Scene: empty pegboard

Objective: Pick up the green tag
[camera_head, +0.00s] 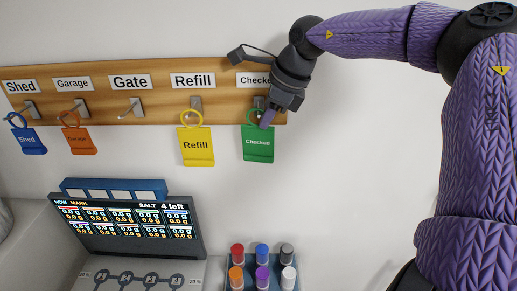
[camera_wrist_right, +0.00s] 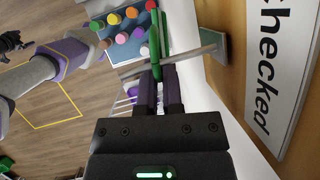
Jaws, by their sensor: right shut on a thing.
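The green tag (camera_head: 257,144), marked "Checked", is at the right end of the wooden board, below the "Checked" label. Its ring is at the metal hook (camera_wrist_right: 192,53). I cannot tell whether the ring still hangs on the hook. My right gripper (camera_head: 267,118) is shut on the tag's upper part. In the right wrist view the green tag (camera_wrist_right: 156,38) shows nearly edge-on at the fingertips (camera_wrist_right: 160,76), beside the hook. My left gripper does not show in the head view.
The wooden board (camera_head: 65,96) carries hooks with a blue tag (camera_head: 28,140), an orange tag (camera_head: 78,140) and a yellow tag (camera_head: 196,146). The "Gate" hook (camera_head: 131,108) is empty. Below stand a display (camera_head: 127,225) and a rack of coloured-capped containers (camera_head: 262,267).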

